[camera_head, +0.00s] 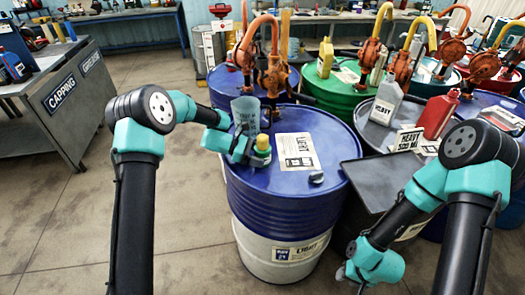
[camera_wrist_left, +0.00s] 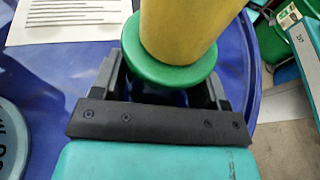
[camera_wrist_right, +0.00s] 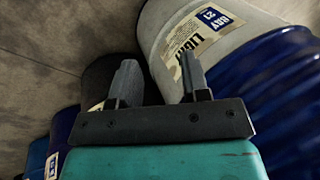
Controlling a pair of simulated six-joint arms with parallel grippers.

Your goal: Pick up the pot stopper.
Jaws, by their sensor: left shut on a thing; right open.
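The pot stopper, a yellow cylinder on a green round collar, is in my left gripper (camera_head: 254,157) over the blue drum top; the yellow part shows in the head view (camera_head: 263,141). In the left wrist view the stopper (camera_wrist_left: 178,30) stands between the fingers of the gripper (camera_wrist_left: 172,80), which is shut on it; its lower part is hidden. I cannot tell whether it touches the drum. My right gripper (camera_head: 347,271) is low at the front right; in the right wrist view (camera_wrist_right: 158,80) it is open and empty, beside a white and blue drum.
A translucent blue-grey jug (camera_head: 245,110) stands just behind my left gripper. The blue drum (camera_head: 285,215) carries a white label sheet (camera_head: 297,151) and a small black piece (camera_head: 316,178). A dark tray (camera_head: 385,180), bottles, pumps and other drums crowd the right.

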